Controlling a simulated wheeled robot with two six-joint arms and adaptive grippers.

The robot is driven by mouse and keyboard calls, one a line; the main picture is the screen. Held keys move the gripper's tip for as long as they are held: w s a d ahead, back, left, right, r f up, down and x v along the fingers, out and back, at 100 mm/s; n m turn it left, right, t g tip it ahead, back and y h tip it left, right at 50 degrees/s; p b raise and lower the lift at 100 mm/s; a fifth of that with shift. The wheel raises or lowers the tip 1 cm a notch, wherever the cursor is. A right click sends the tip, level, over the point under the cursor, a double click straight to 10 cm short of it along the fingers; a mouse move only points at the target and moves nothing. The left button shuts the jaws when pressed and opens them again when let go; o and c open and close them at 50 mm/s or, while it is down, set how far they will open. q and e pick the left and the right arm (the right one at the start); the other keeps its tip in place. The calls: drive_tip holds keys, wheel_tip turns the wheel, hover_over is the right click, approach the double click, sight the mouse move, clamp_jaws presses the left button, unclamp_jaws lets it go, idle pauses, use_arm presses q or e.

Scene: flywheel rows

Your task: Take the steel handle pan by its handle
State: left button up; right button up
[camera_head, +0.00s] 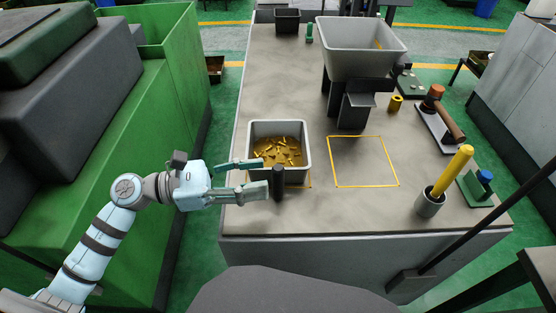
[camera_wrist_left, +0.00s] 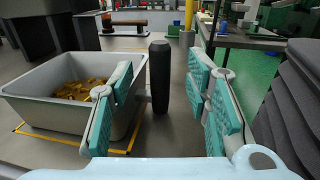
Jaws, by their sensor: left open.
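The steel handle pan (camera_head: 250,133) is a grey square tub holding brass-coloured pieces. It stands on the table over a yellow outline, and it fills the left of the left wrist view (camera_wrist_left: 40,112). Its upright black handle (camera_head: 278,182) is on its near side, and it shows in the left wrist view (camera_wrist_left: 160,76). My left gripper (camera_head: 254,178) is open, its teal-padded fingers pointing right. In the left wrist view the handle stands between the two fingers (camera_wrist_left: 162,105), beyond or near their tips. Contact is not visible. My right gripper is not in view.
On the grey table (camera_head: 350,210), a large hopper (camera_head: 360,50) stands behind. An empty yellow square (camera_head: 362,162) lies to the right. A cup (camera_head: 430,204) with a yellow rod (camera_head: 453,170) stands at the right. Green machinery (camera_head: 180,90) is at the left.

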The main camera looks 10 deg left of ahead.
sight(278, 175)
use_arm(q)
drive_tip(key=x, duration=0.5)
drive_tip(key=shift+w+d+f, duration=0.15)
drive_tip(key=shift+f, duration=0.05)
clamp_jaws()
